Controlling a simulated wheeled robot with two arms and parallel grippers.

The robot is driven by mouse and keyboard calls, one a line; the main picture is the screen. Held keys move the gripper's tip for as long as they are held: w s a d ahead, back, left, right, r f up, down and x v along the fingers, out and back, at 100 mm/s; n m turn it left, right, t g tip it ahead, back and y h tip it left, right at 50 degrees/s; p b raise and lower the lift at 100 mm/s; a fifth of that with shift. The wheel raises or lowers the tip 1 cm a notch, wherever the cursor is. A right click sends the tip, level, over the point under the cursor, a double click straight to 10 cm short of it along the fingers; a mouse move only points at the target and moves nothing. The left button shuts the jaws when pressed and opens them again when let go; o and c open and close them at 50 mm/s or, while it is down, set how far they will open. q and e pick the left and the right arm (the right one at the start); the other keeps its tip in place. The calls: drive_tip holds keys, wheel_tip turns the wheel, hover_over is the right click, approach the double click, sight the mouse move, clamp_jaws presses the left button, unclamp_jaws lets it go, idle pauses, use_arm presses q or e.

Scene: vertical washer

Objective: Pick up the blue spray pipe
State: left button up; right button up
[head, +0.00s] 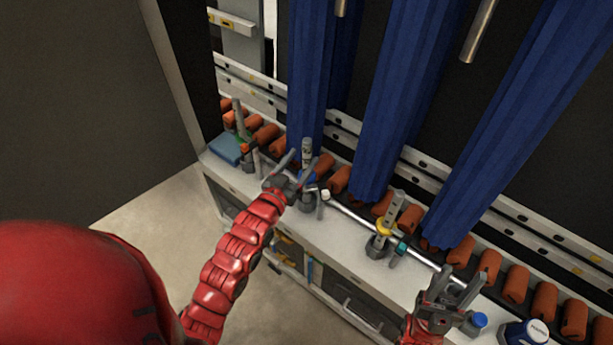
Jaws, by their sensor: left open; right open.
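The blue spray pipe (307,146) stands upright on the white counter, a grey pipe with a blue collar near its base. My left gripper (304,157) is open right at this pipe, its fingers pointing toward the back and partly covering the pipe's middle. I cannot tell whether the fingers touch it. A spray pipe with a yellow collar (384,227) stands further right, and one with a green and orange collar (240,130) stands at the left end. My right gripper (463,279) is open and empty above the counter at the lower right.
A metal rail (368,224) runs along the white counter (345,248). A blue-capped container (475,323) and a dark blue container (527,333) stand near my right gripper. A folded blue cloth (226,149) lies far left.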

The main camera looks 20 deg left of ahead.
use_arm(q)
drive_tip(key=w+d+p, duration=0.1)
drive_tip(key=w, duration=0.6)
clamp_jaws()
idle(0.3)
idle(1.2)
